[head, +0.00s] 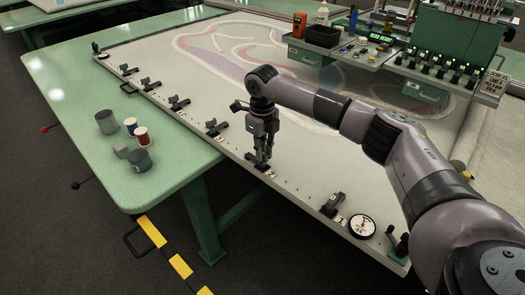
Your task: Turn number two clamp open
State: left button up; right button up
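The number two clamp (257,167) is a small dark clamp on the near edge rail of the frame, beside a white label marked 2 (272,173). My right gripper (263,160) points down right at this clamp, with its fingertips at the clamp's upper part. The fingers cover part of the clamp, so its lever position is hard to see. I cannot tell whether the fingers are closed on it. My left gripper is not in view.
The number one clamp (332,205) and a round dial (362,226) are nearer on the rail. Other clamps (216,127) line it farther left. Cups and thread spools (141,135) stand on the green table (70,110). A tufting head (455,45) is at upper right.

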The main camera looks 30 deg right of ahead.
jog(key=o, duration=0.4)
jog(key=shift+r, duration=0.1)
notch_tip(320, 180, up, 12)
dwell(0.5)
dwell(0.3)
